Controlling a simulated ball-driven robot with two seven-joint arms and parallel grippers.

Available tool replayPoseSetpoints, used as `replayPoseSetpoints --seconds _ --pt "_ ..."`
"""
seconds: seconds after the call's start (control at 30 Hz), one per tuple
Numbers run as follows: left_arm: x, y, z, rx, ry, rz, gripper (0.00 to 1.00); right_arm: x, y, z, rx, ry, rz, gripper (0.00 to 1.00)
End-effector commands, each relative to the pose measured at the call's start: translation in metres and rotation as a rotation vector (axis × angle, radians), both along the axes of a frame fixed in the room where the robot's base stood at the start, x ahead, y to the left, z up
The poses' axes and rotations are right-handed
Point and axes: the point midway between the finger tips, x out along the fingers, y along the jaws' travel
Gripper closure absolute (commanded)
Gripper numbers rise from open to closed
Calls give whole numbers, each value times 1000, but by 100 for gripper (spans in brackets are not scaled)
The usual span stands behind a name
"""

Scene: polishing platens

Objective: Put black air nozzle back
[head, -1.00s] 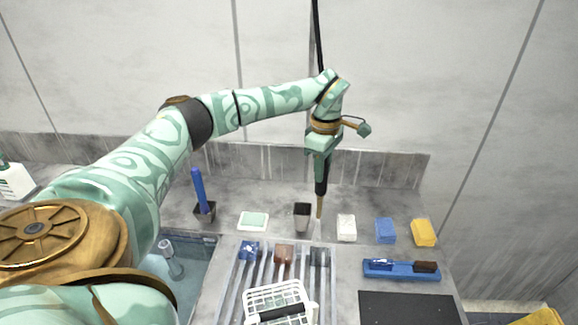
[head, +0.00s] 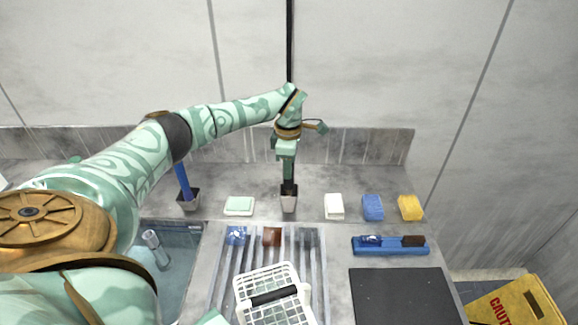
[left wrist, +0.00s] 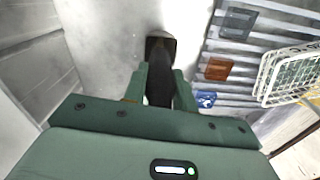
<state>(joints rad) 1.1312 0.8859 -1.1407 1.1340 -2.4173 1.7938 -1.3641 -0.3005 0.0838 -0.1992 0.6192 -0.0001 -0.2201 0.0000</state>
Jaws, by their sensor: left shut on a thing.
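The black air nozzle (left wrist: 158,85) is between the fingers of my left gripper (head: 288,176), which is shut on it; the fingers also show in the left wrist view (left wrist: 159,88). In the left wrist view the dark holder (left wrist: 163,42) lies at the nozzle's far end. I cannot tell how deep the nozzle sits. My right gripper is not in view.
A blue-handled tool stands in a cup (head: 188,203) to the left, beside a pale green pad (head: 239,206). White (head: 334,207), blue (head: 372,207) and yellow (head: 410,207) blocks sit to the right. A slatted rack (head: 222,272) with a white basket (head: 267,289) lies in front.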

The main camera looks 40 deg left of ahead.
Motion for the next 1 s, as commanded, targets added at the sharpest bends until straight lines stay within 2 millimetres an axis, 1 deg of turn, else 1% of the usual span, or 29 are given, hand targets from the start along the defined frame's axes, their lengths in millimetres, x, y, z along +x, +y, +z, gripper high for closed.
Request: replayPoseSetpoints --seconds 0.13,0.23,0.27,0.3,0.33,0.57,0.67,0.77,0.87,1.0 --pt "0 0 1 0 -1 0 96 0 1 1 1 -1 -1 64" --pt "0 0 -2 0 0 -1 96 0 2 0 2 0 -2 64" --pt "0 0 -2 0 0 -1 70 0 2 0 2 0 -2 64" --pt "0 0 -2 0 0 -1 59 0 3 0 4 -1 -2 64" --pt "0 0 -2 0 0 -1 51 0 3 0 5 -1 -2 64" --pt "0 0 -2 0 0 -1 51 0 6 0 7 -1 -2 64" --pt "0 0 2 0 -1 -1 51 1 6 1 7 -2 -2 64" --pt "1 0 14 -1 -3 -1 51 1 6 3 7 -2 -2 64" --pt "1 0 37 0 -5 0 51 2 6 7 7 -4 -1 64" --pt "1 0 72 1 -7 -1 51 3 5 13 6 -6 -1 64"
